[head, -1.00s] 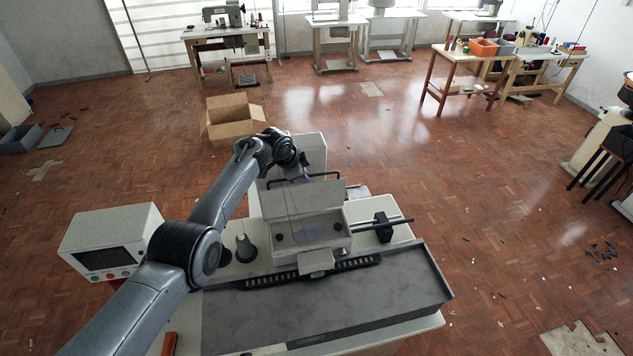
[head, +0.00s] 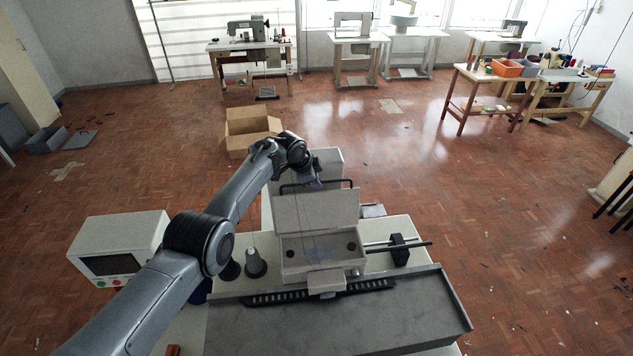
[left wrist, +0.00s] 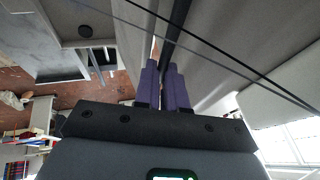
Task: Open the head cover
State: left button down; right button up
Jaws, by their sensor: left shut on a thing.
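The head cover (head: 316,209) is a light grey panel standing raised at the back of the machine's head box. The open box (head: 318,246) shows below it, with dark round parts inside. A black bar handle (head: 292,186) runs along the cover's top edge. My left gripper (head: 317,184) is at this handle, its purple fingers small in the head view. In the left wrist view, the purple fingers (left wrist: 166,85) are shut on the dark handle bar (left wrist: 180,45). My right gripper is in neither view.
A control box with a screen (head: 118,245) stands at the left of the machine table. Thread cones (head: 255,263) stand between it and the head. A black post with a rod (head: 399,248) is at the right. A cardboard box (head: 250,130) sits on the floor behind.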

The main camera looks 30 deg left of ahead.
pick_arm(q)
jog(key=c, duration=1.5)
grip_release()
jog(key=shift+a+r, duration=0.1)
jog(key=shift+c, duration=0.2)
jog(key=shift+o, duration=0.2)
jog(key=shift+s+a+r+p, duration=0.1)
jog(key=shift+r+p, duration=0.2)
jog(key=shift+r, duration=0.15)
jog(key=p+v, duration=0.1)
jog(key=v, duration=0.9)
jog(key=shift+s+f, duration=0.1)
jog(key=shift+f, duration=0.1)
